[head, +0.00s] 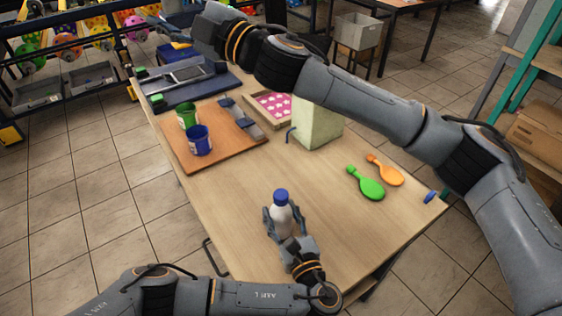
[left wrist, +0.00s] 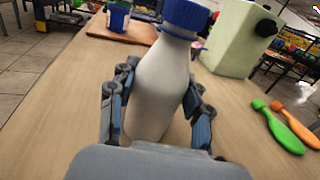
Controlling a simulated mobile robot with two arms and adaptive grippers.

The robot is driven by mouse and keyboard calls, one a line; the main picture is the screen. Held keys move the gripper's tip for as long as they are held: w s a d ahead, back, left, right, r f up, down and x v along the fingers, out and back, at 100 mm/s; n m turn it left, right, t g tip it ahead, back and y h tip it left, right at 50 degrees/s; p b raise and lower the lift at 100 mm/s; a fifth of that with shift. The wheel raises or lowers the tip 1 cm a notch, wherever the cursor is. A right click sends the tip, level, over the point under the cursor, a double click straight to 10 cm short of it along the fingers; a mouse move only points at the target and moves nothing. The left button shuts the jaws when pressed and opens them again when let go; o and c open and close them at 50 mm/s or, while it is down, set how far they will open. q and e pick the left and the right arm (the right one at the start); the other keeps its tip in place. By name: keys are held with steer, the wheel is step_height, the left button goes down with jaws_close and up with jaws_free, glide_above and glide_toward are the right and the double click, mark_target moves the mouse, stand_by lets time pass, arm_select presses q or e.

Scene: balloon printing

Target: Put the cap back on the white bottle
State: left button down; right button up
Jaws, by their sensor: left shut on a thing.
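The white bottle (head: 281,216) stands upright near the front edge of the wooden table. A ridged blue cap (head: 281,196) sits on its top. My left gripper (head: 283,222) is shut around the bottle's body, one finger on each side. In the left wrist view the bottle (left wrist: 157,85) fills the middle between the fingers, and its blue cap (left wrist: 186,16) shows at the top edge. My right arm reaches across the back right of the table; its gripper end (head: 208,30) is at the top left, with the fingers not clearly seen.
A small blue item (head: 430,197) lies by the table's right edge. Green (head: 368,184) and orange (head: 385,170) paddle-shaped things lie nearby. A pale green box-like container (head: 317,125) stands behind. Green (head: 188,116) and blue (head: 200,141) cans stand on a brown board (head: 183,157).

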steer(key=w+d+f+m+t+h, duration=0.1)
steer(key=w+d+f+t+h, duration=0.1)
steer(key=w+f+h, duration=0.15)
steer(key=n+g+h, duration=1.3)
steer(key=n+h, duration=0.1)
steer(key=h, duration=0.1)
glide_above(281, 194)
step_height(281, 194, down, 22)
steer(key=shift+f, duration=0.2)
steer(key=shift+f, duration=4)
